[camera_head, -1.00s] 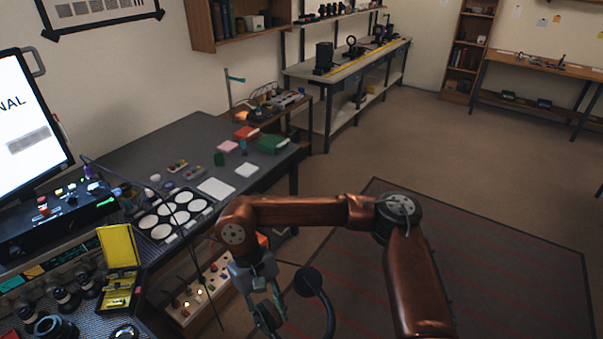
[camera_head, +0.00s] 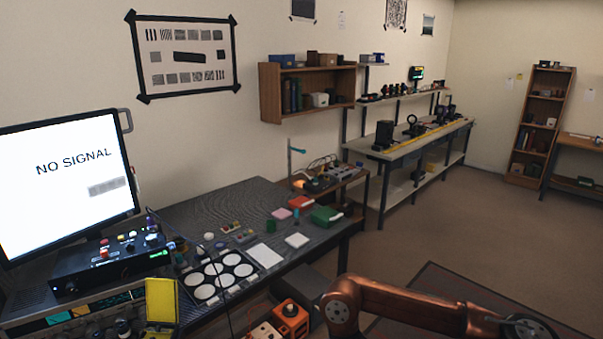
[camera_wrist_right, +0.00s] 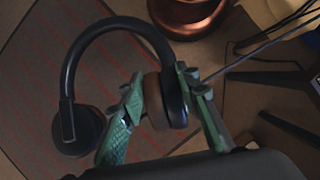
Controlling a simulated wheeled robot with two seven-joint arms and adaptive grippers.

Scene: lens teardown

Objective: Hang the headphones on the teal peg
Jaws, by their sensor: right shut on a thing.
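The black headphones (camera_wrist_right: 72,75) show in the right wrist view, with the curved band arching up and one ear cup hanging free at the left. My right gripper (camera_wrist_right: 160,92) has its green fingers on both sides of the other ear cup and is shut on it. In the head view only my right arm shows at the bottom right; the gripper and headphones are out of that picture. The teal peg (camera_head: 298,150) sticks out sideways from a thin upright post at the back end of the dark desk. My left gripper is in neither view.
The dark desk (camera_head: 235,205) carries a monitor (camera_head: 65,175), a tray of white discs (camera_head: 218,277), and red and green boxes (camera_head: 325,215). A wooden wall shelf (camera_head: 268,95) is above the peg. A long bench (camera_head: 400,150) stands behind. Open floor lies to the right.

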